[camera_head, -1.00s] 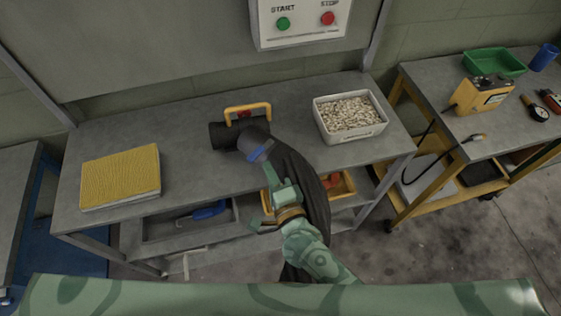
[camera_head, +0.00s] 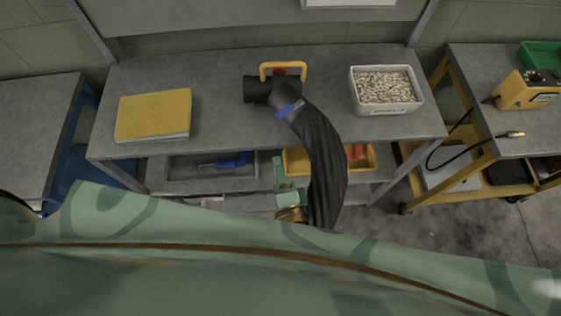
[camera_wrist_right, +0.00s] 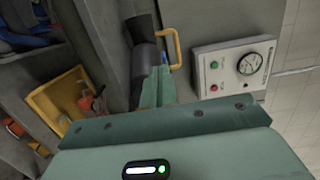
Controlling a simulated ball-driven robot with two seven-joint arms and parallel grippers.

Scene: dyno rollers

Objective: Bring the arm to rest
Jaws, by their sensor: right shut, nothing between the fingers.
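My right gripper (camera_head: 283,172) shows low in the head view, beside the black hose (camera_head: 324,150) and below the bench's front edge. Its green fingers are shut and empty; they also show in the right wrist view (camera_wrist_right: 157,88). My body hides much of the right arm. I cannot tell whether the gripper touches the hose. My left gripper is not in view.
The hose, with a blue band, joins a black nozzle with a yellow handle (camera_head: 284,68) on the grey bench (camera_head: 225,130). A yellow pad (camera_head: 153,114) and a pellet bin (camera_head: 386,108) stand there. An orange tray (camera_head: 300,160) is below. A cart (camera_head: 500,140) stands right.

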